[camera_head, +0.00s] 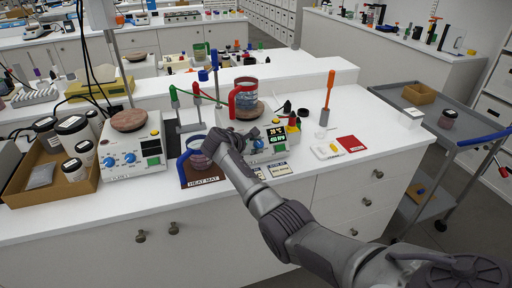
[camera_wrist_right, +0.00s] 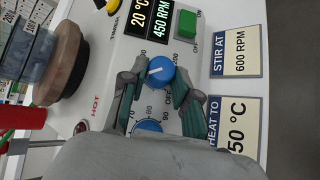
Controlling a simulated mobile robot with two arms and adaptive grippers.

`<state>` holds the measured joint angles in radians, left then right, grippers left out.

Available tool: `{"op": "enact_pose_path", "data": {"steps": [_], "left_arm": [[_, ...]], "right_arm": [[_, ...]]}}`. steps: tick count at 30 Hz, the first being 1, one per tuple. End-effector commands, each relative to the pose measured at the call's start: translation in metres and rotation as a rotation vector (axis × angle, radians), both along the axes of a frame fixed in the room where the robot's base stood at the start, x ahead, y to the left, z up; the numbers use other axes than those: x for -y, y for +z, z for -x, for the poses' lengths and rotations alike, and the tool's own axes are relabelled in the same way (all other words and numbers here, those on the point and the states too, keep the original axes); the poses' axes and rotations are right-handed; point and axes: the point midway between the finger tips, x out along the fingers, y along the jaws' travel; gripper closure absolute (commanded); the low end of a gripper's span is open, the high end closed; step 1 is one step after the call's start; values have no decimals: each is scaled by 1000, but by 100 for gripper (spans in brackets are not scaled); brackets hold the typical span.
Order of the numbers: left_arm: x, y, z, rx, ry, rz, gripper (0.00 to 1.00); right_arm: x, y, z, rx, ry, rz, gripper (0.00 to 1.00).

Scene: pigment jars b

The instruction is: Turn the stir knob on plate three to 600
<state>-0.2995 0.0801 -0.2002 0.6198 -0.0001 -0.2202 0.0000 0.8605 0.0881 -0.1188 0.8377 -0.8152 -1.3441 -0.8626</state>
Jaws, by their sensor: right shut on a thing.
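The hot plate (camera_head: 228,123) in the middle of the counter carries a beaker in a red holder (camera_head: 243,97). Its display (camera_wrist_right: 142,20) reads 20 °C and 450 RPM. My right gripper (camera_head: 250,137) is at the plate's front panel. In the right wrist view my right gripper (camera_wrist_right: 160,88) has a finger on each side of the upper blue knob (camera_wrist_right: 160,70), shut on it. A second blue knob (camera_wrist_right: 148,126) is partly hidden below it. Cards read "STIR AT 600 RPM" (camera_wrist_right: 236,52) and "HEAT TO 50 °C" (camera_wrist_right: 232,122). My left gripper is not in view.
A blue-handled beaker (camera_head: 189,157) stands on the brown heat mat (camera_head: 205,183), close beside my right arm. Another hot plate (camera_head: 133,158) is to the left, next to a box of jars (camera_head: 48,183). An orange-handled tool (camera_head: 329,92) stands upright right of the plate.

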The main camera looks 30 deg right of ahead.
Motion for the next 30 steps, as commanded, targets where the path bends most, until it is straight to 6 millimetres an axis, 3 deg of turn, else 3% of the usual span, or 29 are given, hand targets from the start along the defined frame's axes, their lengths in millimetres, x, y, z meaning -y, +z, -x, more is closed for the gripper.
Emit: {"op": "enact_pose_path", "data": {"steps": [15,30], "left_arm": [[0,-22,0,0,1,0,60],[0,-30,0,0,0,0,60]], "right_arm": [[3,3,-4,67,-288,-286,100],[5,4,-4,88,-378,-375,100]]}}
